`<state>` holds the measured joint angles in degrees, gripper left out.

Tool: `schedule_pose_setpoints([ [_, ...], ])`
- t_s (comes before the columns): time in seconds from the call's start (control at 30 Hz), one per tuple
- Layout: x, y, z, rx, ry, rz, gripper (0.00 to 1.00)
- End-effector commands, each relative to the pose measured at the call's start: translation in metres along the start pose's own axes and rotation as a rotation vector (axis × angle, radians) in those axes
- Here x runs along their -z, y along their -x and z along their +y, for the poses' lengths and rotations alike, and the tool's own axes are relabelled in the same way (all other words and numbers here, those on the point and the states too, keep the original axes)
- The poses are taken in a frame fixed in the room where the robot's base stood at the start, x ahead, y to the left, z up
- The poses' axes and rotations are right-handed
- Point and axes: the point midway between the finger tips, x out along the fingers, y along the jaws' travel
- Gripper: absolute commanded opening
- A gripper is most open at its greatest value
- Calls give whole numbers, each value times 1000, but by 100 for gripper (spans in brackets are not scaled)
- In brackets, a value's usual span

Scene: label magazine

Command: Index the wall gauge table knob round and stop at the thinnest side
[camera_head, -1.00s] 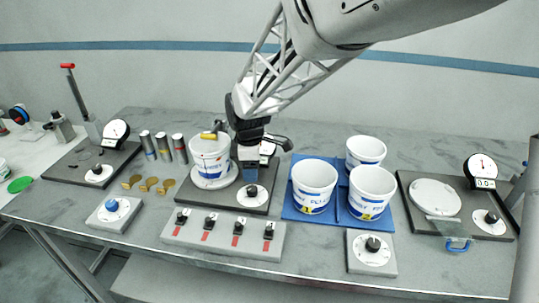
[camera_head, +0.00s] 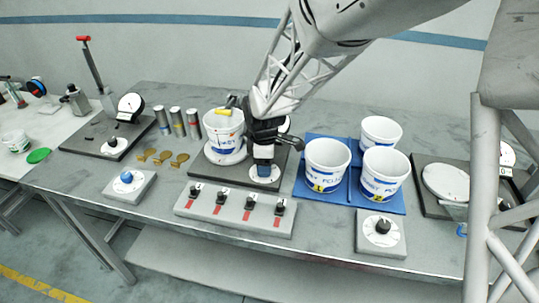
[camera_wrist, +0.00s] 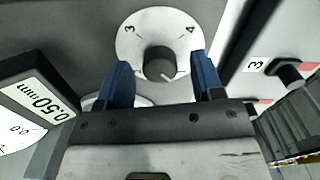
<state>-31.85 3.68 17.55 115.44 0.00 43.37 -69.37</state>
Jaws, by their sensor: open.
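The wall gauge table knob (camera_wrist: 158,60) is dark and round, with a pale pointer line, on a white dial plate (camera_wrist: 130,45) where 3 and 4 can be read. My gripper (camera_wrist: 163,75) is open, its blue fingers to either side of the knob's near end; I cannot tell if they touch it. In the head view my gripper (camera_head: 264,170) stands over the dial (camera_head: 265,182) and hides the knob. A gauge display (camera_wrist: 48,103) reads 0.50mm in the wrist view. A white tub (camera_head: 222,135) stands on the round table left of my gripper.
A block with several black switches (camera_head: 234,210) lies in front. A blue tray (camera_head: 299,188) with white tubs is close on the right. A blue-knobbed dial box (camera_head: 127,183) and a black-knobbed one (camera_head: 381,232) stand left and right. Metal cylinders (camera_head: 177,120) stand behind.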

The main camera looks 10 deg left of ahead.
Motion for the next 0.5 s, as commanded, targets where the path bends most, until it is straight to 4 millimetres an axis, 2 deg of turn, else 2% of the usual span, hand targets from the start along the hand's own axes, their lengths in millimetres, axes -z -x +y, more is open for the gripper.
schedule_pose_setpoints([
  [0.4, 0, -5, 0, -1, 0, 0, 61],
  [0.5, 0, -5, 0, -1, 0, 0, 46],
])
